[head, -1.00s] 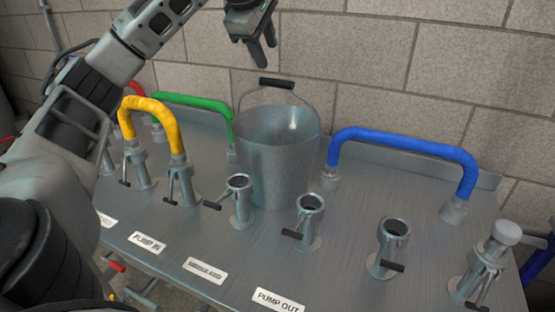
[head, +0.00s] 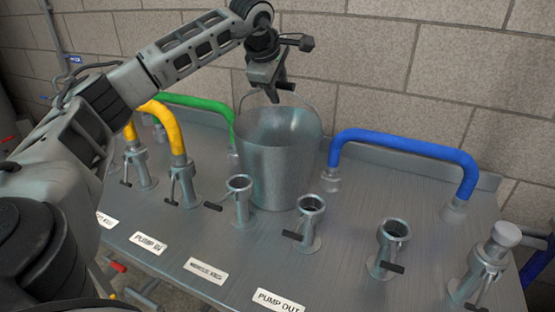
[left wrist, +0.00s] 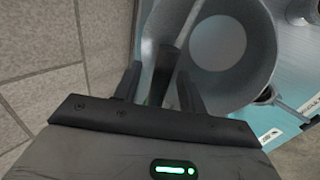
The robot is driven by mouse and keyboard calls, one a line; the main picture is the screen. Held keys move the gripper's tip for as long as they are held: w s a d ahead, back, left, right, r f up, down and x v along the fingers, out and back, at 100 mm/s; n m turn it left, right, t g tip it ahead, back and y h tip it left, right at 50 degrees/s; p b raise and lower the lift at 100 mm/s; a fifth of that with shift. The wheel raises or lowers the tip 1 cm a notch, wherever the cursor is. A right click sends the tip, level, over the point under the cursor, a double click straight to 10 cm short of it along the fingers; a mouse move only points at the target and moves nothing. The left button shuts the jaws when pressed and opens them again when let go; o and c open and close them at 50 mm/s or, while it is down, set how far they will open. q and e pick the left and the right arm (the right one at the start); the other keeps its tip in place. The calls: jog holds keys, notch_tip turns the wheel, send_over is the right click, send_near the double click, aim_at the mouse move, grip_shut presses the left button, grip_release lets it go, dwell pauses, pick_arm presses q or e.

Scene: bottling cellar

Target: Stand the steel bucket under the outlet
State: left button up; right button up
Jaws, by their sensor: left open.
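The steel bucket (head: 278,160) stands upright on the metal bench among the pipe stubs, with its wire handle raised. In the head view my left gripper (head: 278,94) is right at the top of the handle and hides the dark grip there. In the left wrist view the dark handle grip (left wrist: 166,72) lies between the two open fingers (left wrist: 158,90), with the empty bucket (left wrist: 255,60) below. I cannot tell whether the fingers touch the grip. No outlet can be made out for certain. My right gripper is not in view.
A blue hose (head: 400,146) arches to the right of the bucket; green (head: 190,102) and yellow (head: 165,118) hoses arch to its left. Open pipe stubs (head: 310,215) with small levers stand close in front. A block wall (head: 430,70) rises behind the bench (head: 345,250).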

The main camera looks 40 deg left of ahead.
pick_arm(q)
jog(key=shift+c, duration=0.3)
grip_shut()
dwell(1.0)
jog(key=shift+r, duration=0.2)
